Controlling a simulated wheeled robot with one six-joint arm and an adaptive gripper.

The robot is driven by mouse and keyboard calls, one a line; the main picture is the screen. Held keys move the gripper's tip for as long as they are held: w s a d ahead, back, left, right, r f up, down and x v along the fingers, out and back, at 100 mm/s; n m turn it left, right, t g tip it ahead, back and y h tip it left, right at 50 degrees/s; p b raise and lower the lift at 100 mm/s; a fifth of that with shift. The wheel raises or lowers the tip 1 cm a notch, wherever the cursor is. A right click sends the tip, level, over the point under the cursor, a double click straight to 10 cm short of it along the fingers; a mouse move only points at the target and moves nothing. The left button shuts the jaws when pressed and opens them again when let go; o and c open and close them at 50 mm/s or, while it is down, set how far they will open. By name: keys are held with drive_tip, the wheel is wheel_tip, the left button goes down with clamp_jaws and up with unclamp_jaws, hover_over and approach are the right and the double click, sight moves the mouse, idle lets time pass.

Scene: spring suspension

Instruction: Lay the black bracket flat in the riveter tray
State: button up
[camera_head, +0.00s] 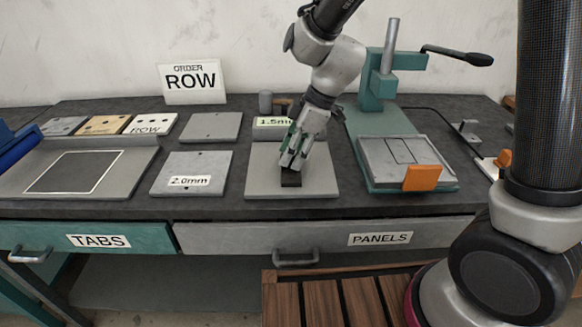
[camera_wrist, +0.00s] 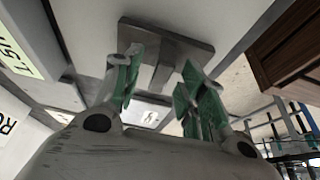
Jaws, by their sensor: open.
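The black bracket (camera_head: 291,181) is on the grey panel at the middle front of the bench. My gripper (camera_head: 291,160) is open and points down right over it, partly hiding it. In the wrist view the bracket (camera_wrist: 168,46) shows as a wide dark plate with a narrower part reaching between my green-padded fingers (camera_wrist: 155,85). Gaps seem to show at both sides; I cannot tell whether either finger touches. The riveter tray (camera_head: 378,172) is to the right, a grey tray with an outlined rectangle, in front of the teal riveter (camera_head: 378,85). No part lies in that outline.
The riveter's post and black lever (camera_head: 457,54) rise behind the tray. A 2.0mm plate (camera_head: 190,180) and a 1.5mm label (camera_head: 272,122) are left and behind. The drawers below are shut.

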drive_tip(key=shift+a+f, duration=0.25)
drive_tip(key=shift+f, duration=0.3)
clamp_jaws()
